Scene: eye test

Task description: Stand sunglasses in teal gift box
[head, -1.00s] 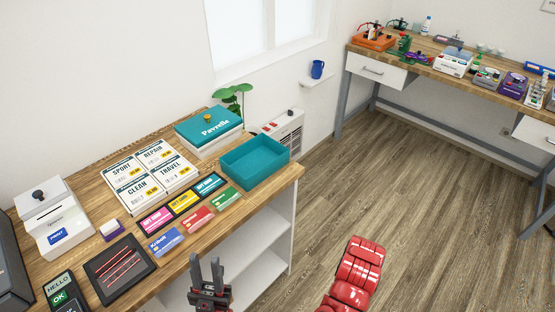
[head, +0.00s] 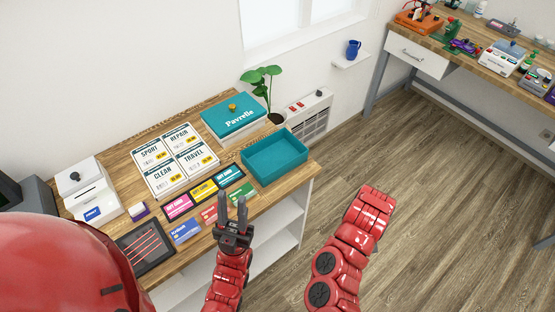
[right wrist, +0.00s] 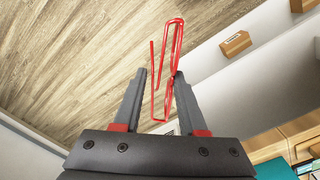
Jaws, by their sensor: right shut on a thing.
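The sunglasses (right wrist: 166,70) show in the right wrist view as a thin red frame, tilted, between the fingers of my right gripper (right wrist: 160,76), which is shut on them. In the head view the right gripper and the sunglasses are not visible; only my red right arm shows. The teal gift box (head: 275,158) is an open, shallow tray at the counter's right end, and its visible inside looks empty. Its teal lid-like box marked Pavrelle (head: 233,121) stands behind it. My left gripper (head: 233,205) is open and empty at the counter's front edge, left of and nearer than the gift box.
Several gift cards (head: 204,192) and a block of price signs (head: 175,160) lie left of the box. A plant (head: 262,80) stands behind. Floor right of the counter is clear. A workbench (head: 480,60) stands at far right.

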